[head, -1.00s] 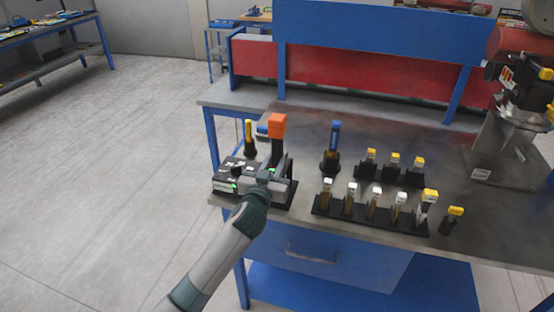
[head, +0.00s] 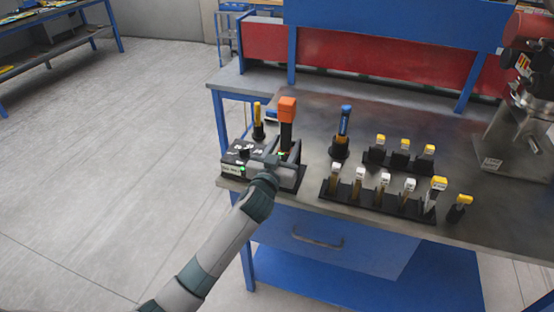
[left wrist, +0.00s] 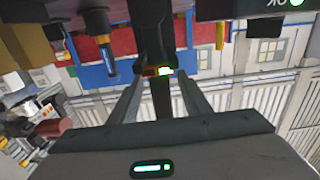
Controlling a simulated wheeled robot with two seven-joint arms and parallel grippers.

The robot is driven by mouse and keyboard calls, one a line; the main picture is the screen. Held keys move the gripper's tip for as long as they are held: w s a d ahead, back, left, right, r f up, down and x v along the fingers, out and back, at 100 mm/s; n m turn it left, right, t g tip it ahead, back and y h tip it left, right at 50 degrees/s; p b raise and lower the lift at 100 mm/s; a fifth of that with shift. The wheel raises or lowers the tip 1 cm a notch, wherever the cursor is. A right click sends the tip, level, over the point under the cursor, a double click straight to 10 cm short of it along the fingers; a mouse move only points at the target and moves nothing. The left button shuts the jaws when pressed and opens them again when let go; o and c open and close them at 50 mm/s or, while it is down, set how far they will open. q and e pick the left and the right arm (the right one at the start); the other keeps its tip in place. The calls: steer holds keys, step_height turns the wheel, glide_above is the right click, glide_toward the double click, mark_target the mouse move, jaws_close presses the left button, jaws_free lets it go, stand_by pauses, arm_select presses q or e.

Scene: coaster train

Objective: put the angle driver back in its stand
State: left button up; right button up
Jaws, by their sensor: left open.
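A black upright tool with an orange block on top (head: 287,108), which I take to be the angle driver, stands at the table's left front corner. Its lower part is hidden behind my left gripper (head: 284,158), so I cannot tell how it sits in its stand. In the left wrist view, my left gripper's two fingers (left wrist: 160,80) are apart, with the dark body of the tool (left wrist: 154,38) between or just beyond them. My right gripper is not in view.
A grey-black box with a green light (head: 236,160) is close left of my gripper. A yellow-handled tool (head: 257,115) is behind it. A blue-handled tool (head: 344,122) and racks of yellow- and white-topped tools (head: 375,198) stand to the right. The back table is mostly clear.

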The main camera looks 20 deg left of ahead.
arm_select(q)
steer(key=s+b, duration=0.4)
steer(key=s, duration=1.3)
steer(key=shift+a+r, duration=0.15)
steer(key=shift+a, duration=0.1)
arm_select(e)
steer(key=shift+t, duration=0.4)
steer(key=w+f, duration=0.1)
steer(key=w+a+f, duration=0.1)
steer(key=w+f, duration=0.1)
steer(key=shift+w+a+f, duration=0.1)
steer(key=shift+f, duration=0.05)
arm_select(q)
steer(key=shift+s, duration=0.1)
